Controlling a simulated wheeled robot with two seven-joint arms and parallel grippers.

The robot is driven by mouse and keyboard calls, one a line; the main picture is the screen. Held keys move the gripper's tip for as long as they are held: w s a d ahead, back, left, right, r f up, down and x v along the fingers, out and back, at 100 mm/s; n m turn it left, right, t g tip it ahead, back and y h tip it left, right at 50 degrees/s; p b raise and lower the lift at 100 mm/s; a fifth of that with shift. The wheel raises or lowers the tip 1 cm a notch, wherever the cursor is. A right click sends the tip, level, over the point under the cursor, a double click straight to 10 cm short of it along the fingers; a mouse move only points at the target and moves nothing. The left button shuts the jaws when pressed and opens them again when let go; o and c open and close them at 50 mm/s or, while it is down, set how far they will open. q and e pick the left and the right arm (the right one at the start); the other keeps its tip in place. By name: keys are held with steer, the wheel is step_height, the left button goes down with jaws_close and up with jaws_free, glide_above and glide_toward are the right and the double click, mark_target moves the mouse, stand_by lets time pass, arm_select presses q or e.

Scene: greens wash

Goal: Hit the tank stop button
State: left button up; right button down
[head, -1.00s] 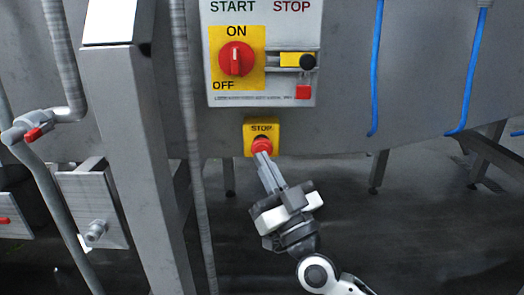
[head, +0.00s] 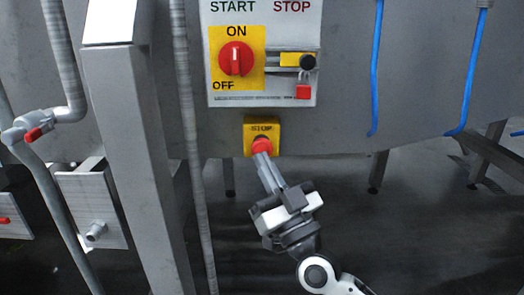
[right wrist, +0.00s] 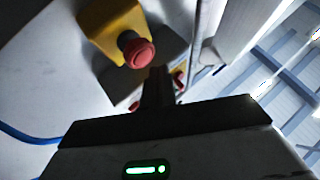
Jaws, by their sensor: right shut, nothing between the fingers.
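The tank stop button (head: 262,145) is a red mushroom button on a yellow box (head: 249,136) marked STOP, mounted on the grey tank wall below the control panel. My right gripper (head: 263,158) is shut and empty, pointing up at the button from below. Its fingertips cover the button's lower edge in the head view. In the right wrist view the red button (right wrist: 138,53) stands out from its yellow box (right wrist: 110,27), just up and left of the closed fingertips (right wrist: 160,72). I cannot tell whether they touch. My left gripper is not in view.
Above is a control panel (head: 220,95) with a red ON/OFF knob (head: 236,59) and a black-and-yellow switch (head: 298,61). A grey post (head: 137,130) and a pipe (head: 192,160) stand to the left. Blue hoses (head: 376,70) hang to the right.

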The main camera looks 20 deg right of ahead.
steer(key=shift+w, duration=0.1)
stand_by(0.4)
steer(key=shift+w+d, duration=0.1)
steer(key=shift+w, duration=0.2)
steer(key=shift+w+d, duration=0.15)
steer(key=shift+w, duration=0.25)
stand_by(0.6)
steer(key=shift+s, duration=0.15)
steer(key=shift+s+a+p, duration=0.25)
steer(key=shift+s+p, duration=0.2)
steer(key=shift+s, duration=0.2)
